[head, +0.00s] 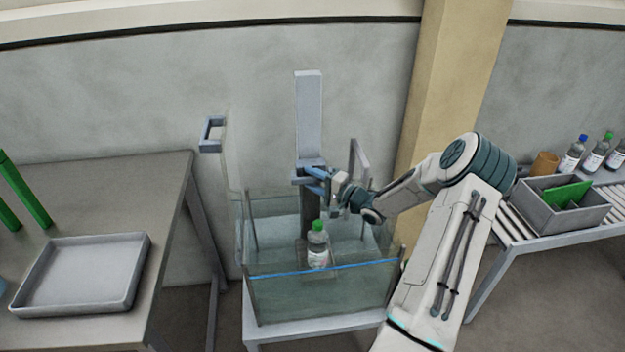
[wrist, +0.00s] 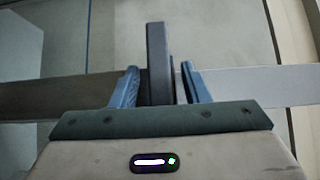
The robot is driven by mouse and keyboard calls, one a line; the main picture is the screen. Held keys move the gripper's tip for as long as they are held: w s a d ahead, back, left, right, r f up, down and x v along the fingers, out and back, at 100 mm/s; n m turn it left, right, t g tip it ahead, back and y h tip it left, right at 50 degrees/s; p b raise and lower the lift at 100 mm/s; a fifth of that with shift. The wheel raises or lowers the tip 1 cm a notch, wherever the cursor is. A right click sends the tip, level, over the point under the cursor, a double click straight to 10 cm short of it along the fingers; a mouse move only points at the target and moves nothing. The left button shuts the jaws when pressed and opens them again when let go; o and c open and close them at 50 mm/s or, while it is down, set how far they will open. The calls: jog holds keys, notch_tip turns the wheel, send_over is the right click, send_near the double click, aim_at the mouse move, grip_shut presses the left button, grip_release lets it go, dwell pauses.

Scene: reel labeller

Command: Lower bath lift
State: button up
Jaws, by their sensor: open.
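The bath is a clear glass tank (head: 275,290) on a pale stand, with a blue line across its front. A tall grey lift column (head: 308,110) rises behind it, with a grey carriage piece (head: 300,179) partway up. A bottle (head: 318,250) with a green cap stands upright inside the tank walls; how deep its base is in liquid I cannot tell. My gripper (head: 320,174) is at the carriage. In the wrist view my gripper (wrist: 160,75) is open, its blue fingers on either side of a dark grey bar (wrist: 158,50), with a gap visible at the right.
A table (head: 160,190) with an empty grey tray (head: 85,275) is at left. A grey bracket (head: 211,134) stands left of the tank. At right, a roller conveyor (head: 540,225) carries a grey bin (head: 560,210) and several bottles (head: 593,155).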

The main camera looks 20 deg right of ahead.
grip_shut()
notch_tip(320, 180, down, 4)
jog(key=shift+f+b, duration=0.2)
jog(key=shift+b, duration=0.7)
grip_release()
jog(key=shift+r, duration=0.1)
